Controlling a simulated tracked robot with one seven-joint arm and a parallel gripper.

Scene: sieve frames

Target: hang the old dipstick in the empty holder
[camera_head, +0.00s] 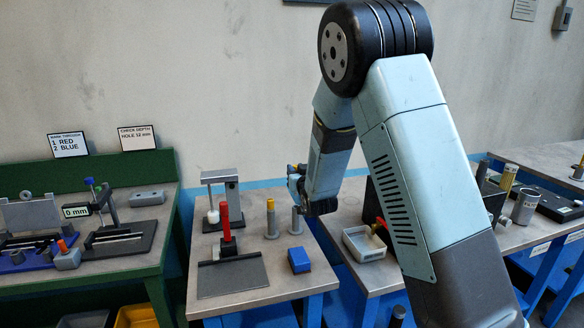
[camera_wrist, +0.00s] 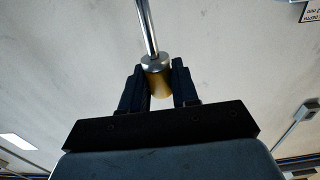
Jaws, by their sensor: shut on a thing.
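My gripper (camera_wrist: 158,82) is shut on the brass-coloured grip of a dipstick (camera_wrist: 156,63); its collar and thin metal rod run up out of the wrist view. In the head view my gripper (camera_head: 297,181) is small, above the back right of the middle table, and the held rod cannot be made out. A grey upright holder (camera_head: 296,221) with no yellow top stands just below it, apart from it. Left of that, a second grey upright holder (camera_head: 271,222) has a yellow piece standing in its top.
On the middle table are a red upright piece (camera_head: 226,220), a grey press-like stand (camera_head: 222,192), a dark plate (camera_head: 232,276) and a blue block (camera_head: 299,260). A white tray (camera_head: 364,243) stands to the right. My arm hides part of the right side.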

